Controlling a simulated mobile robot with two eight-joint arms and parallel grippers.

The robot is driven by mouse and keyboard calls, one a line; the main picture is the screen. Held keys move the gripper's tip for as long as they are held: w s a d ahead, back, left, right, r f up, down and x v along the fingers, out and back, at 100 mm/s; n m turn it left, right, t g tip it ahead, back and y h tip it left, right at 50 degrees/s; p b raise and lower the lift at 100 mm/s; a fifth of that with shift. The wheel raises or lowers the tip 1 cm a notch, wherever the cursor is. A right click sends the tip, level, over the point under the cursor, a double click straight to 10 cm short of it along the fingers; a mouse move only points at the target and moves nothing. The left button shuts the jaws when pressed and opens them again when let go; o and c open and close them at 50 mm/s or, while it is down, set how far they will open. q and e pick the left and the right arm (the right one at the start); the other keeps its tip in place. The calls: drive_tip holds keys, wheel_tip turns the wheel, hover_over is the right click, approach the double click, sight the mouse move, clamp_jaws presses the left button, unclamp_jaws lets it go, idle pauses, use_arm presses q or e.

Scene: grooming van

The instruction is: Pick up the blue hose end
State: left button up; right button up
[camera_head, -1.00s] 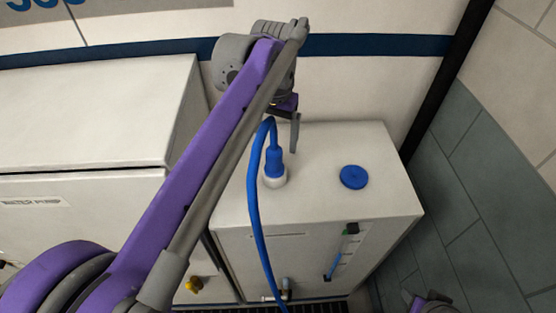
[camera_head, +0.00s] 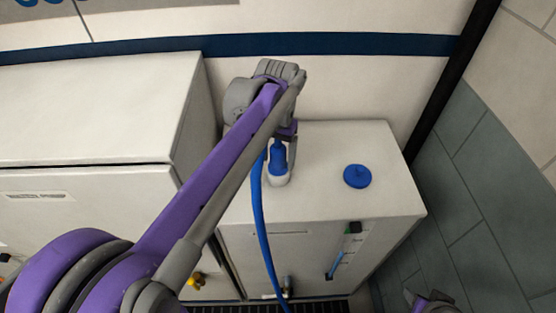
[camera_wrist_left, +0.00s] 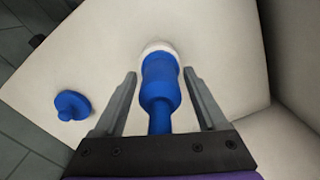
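The blue hose end (camera_head: 277,158) stands upright in a white holder (camera_head: 277,181) on top of the white cabinet, its blue hose (camera_head: 262,236) looping down the front. It also shows in the left wrist view (camera_wrist_left: 160,82). My left gripper (camera_head: 284,168) is open and reaches down over the hose end. In the left wrist view its two fingers stand on either side of the hose end, with a visible gap at each side. The arm partly hides the hose end in the head view. Part of my right arm (camera_head: 432,302) shows at the bottom right edge.
A blue round cap (camera_head: 357,176) lies on the cabinet top (camera_head: 320,150) to the right of the hose end. A larger white cabinet (camera_head: 85,110) stands at the left. The wall is close behind; a tiled wall (camera_head: 500,190) is at the right.

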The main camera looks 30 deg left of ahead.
use_arm(q)
clamp_jaws()
drive_tip(key=shift+r, duration=0.1)
wheel_tip(320, 180, up, 10)
drive_tip(key=shift+f, duration=0.1)
wheel_tip(320, 180, up, 2)
drive_tip(key=shift+r+p, duration=0.2)
drive_tip(key=shift+p, duration=0.55)
drive_tip(key=shift+w+r, duration=0.15)
drive_tip(key=shift+r, duration=0.8)
use_arm(e)
drive_tip(key=w+r, duration=0.2)
drive_tip(key=r, duration=0.1)
